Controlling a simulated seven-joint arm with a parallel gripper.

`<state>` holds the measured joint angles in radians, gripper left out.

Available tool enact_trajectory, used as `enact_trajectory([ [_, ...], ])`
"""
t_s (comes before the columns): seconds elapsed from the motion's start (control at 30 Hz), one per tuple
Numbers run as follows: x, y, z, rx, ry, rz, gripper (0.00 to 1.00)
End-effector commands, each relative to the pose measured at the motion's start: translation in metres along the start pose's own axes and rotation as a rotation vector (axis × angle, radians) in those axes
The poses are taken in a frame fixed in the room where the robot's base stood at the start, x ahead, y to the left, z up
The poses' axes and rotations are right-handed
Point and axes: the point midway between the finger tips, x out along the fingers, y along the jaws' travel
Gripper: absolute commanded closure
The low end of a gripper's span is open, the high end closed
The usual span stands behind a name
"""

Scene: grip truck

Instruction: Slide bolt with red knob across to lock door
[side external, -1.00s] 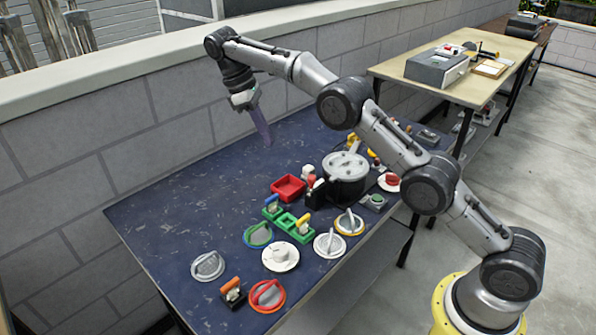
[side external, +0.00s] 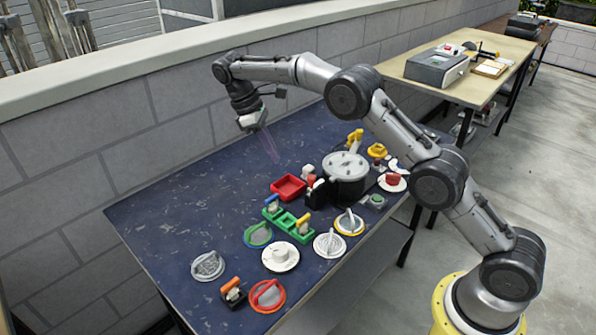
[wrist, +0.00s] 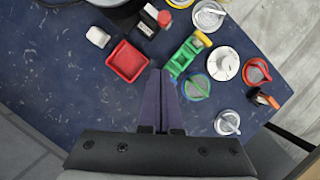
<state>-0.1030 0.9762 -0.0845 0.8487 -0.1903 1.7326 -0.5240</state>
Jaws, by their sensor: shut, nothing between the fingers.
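A black block with a red knob (side external: 311,181), which looks like the bolt, stands on the blue table (side external: 190,212), left of a grey pot. In the wrist view the red knob (wrist: 164,18) shows near the top edge, beside the black block (wrist: 147,22). I cannot tell a door or the bolt's position. My gripper (side external: 276,160) is above the far part of the table, behind and left of the block and apart from it. In the wrist view its long fingers (wrist: 160,76) are together and empty. They look blurred in the side view.
A red tray (side external: 287,187) and a small white piece (side external: 308,170) sit close to the block. The grey pot (side external: 346,178) stands to its right. The table's left part is clear.

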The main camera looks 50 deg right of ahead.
Motion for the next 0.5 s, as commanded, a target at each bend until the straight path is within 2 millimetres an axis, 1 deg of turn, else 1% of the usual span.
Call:
enact_trajectory([
  [0.33,0.062,-0.001,0.002,0.001,-0.003,-0.003,1.0],
  [0.37,0.06,0.0,0.007,0.002,0.001,-0.001,1.0],
  [0.5,0.066,0.0,0.021,0.001,0.001,-0.001,1.0],
])
